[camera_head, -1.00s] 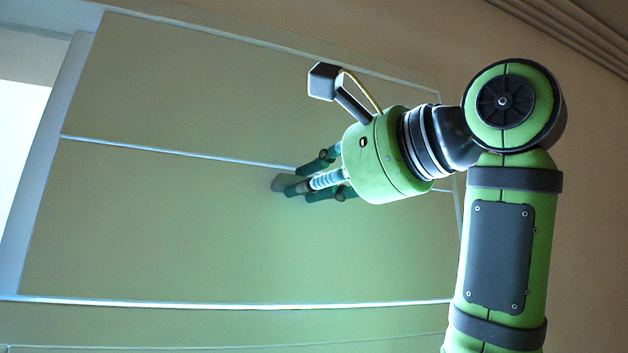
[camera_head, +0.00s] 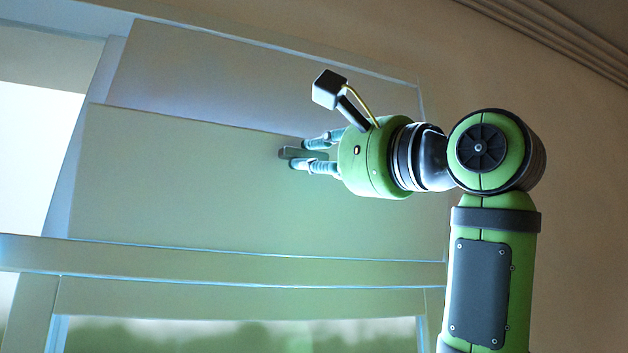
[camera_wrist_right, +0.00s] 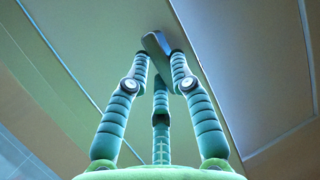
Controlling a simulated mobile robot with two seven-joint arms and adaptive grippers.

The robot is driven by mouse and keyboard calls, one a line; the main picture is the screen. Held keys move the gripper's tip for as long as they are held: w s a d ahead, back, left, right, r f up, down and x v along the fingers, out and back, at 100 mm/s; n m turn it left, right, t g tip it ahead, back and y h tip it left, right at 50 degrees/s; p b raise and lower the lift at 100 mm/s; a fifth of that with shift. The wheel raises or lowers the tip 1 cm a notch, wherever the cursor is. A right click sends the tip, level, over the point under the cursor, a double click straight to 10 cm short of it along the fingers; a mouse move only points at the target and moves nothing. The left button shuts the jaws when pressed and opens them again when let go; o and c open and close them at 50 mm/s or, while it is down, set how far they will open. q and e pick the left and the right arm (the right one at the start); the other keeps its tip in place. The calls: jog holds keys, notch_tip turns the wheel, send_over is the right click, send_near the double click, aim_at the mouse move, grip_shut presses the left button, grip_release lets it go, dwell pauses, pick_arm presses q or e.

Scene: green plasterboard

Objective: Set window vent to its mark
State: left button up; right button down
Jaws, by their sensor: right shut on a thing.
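The window vent (camera_head: 190,190) is a pale greenish panel set high in the window. Its upper edge stands out in front of the panel above it. A small dark grey handle (camera_head: 290,152) sits near the vent's top edge, and it also shows in the right wrist view (camera_wrist_right: 154,42). My right gripper (camera_head: 300,153) is at the handle, its green fingers closed around it. In the right wrist view the fingertips press on the handle from its sides. No mark can be made out. My left gripper is out of view.
A second pale panel (camera_head: 250,75) lies above and behind the vent. A white window frame bar (camera_head: 230,266) runs below it, with glass (camera_head: 240,335) underneath. A brown wall (camera_head: 585,200) is at the right. My right arm covers part of the right side.

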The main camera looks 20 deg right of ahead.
pick_arm(q)
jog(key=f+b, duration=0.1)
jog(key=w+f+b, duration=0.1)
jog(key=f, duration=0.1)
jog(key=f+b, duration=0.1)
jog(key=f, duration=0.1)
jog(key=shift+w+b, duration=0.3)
jog(key=shift+b, duration=0.1)
pick_arm(e)
jog(key=shift+s+f+n+t+y, duration=0.7)
jog(key=shift+s+f+y, duration=0.1)
jog(key=shift+s+f, duration=0.15)
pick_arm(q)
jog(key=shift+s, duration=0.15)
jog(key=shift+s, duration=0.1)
pick_arm(e)
jog(key=c, duration=1.1)
grip_release()
jog(key=shift+w, duration=0.15)
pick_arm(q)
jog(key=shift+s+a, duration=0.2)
pick_arm(e)
jog(key=shift+o, duration=0.2)
jog(key=shift+f, duration=0.1)
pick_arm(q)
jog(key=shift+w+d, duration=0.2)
pick_arm(e)
jog(key=v, duration=1.2)
